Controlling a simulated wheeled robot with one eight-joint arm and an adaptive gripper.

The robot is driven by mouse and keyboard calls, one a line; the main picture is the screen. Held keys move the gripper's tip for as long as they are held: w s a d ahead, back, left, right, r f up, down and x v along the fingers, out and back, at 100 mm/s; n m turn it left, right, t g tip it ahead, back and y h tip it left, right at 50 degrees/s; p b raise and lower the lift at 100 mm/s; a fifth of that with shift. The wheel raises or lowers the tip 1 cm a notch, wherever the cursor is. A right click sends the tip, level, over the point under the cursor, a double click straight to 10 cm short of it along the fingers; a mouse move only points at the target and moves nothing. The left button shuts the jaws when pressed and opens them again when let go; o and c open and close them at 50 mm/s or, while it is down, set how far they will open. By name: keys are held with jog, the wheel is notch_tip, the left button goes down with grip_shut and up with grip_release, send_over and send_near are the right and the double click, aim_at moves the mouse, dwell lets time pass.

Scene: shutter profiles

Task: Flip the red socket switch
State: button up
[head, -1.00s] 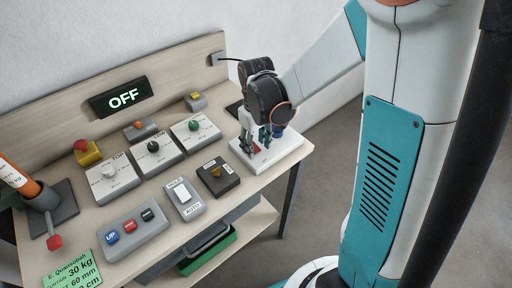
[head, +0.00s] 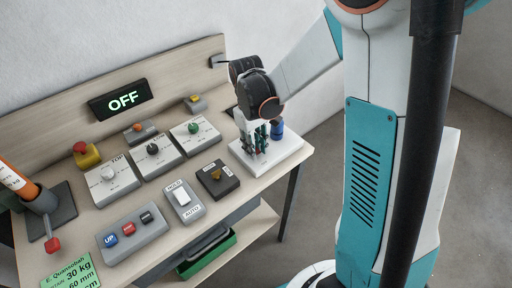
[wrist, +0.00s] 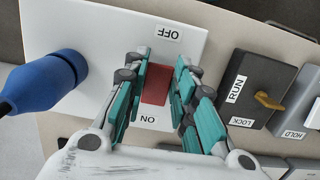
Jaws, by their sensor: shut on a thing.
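The red socket switch (wrist: 157,84) is a red rocker on a white socket plate (wrist: 62,28), between labels OFF and ON. My gripper (wrist: 164,66) is over it, with teal-padded fingers on both sides of the rocker, shut on it. In the head view my gripper (head: 254,143) points down at the white plate (head: 286,148) at the bench's right end, and its fingers mostly hide the switch. A blue plug (wrist: 45,82) sits in the same plate; it also shows in the head view (head: 277,128). I cannot tell which way the rocker is tilted.
A dark RUN/LOCK box with a yellow knob (head: 215,176) stands close beside the plate. A grey HOLD/AUTO switch (head: 183,198), dial boxes (head: 152,150) and a button box (head: 130,232) fill the bench. A wall display (head: 120,101) reads OFF.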

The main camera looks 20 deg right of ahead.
jog(key=shift+w+a+g+h+b, duration=0.1)
jog(key=shift+w+g+h+b, duration=0.1)
jog(key=shift+g, duration=0.4)
jog(key=shift+w+g+h+b, duration=0.1)
jog(key=shift+g+h+b, duration=0.1)
jog(key=shift+g, duration=0.4)
jog(key=shift+r, duration=0.1)
jog(key=o, duration=1.1)
jog(key=shift+c, duration=0.2)
jog(key=v, duration=1.2)
